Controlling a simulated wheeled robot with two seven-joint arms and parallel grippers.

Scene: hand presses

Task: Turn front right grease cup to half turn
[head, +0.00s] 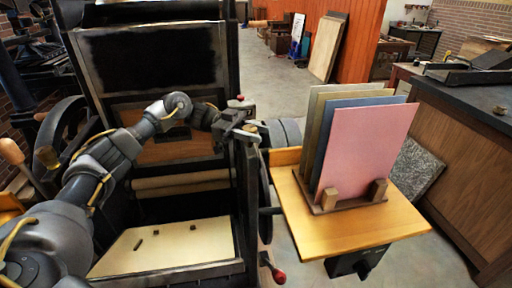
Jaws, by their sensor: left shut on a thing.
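My left arm reaches in from the left across the press. Its gripper (246,131) is at the top of the press's right side frame, shut on a small part there. That part fits the front right grease cup, but the fingers cover most of it, so its turn angle cannot be read. A small red-topped cup or knob (240,98) stands just behind the gripper, apart from it. My right gripper is not in view.
The press bed (165,248) lies below the arm with small dark pieces on it. Right of the press, a wooden side table (350,232) holds a rack of coloured boards (365,150). A red-knobbed handle (278,276) sticks out low. Open floor lies behind.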

